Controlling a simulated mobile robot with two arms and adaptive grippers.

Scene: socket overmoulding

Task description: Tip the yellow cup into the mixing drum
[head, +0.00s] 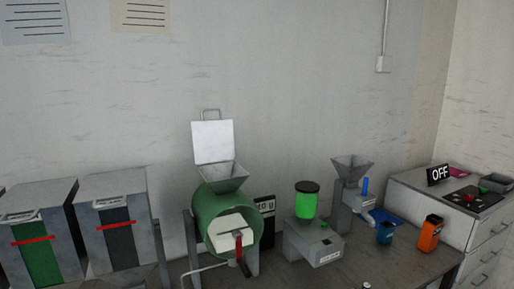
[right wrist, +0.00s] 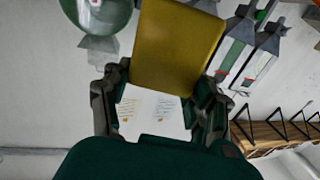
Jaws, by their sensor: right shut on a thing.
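The mixing drum (head: 205,213) is the green cylinder left of centre on the bench in the head view. Its grey hopper (head: 224,178) has a white lid (head: 213,142) that stands raised. Part of a green round body, which looks like the drum (right wrist: 98,18), shows at the top left of the right wrist view. The yellow cup (right wrist: 178,42) fills the upper middle of the right wrist view. My right gripper (right wrist: 165,80) is shut on it. The cup's inside is hidden. Neither gripper shows in the head view.
Two grey bins, one with a green front (head: 40,252) and one with a dark front (head: 118,245), stand left of the drum. A wooden rack (right wrist: 270,135) shows in the wrist view.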

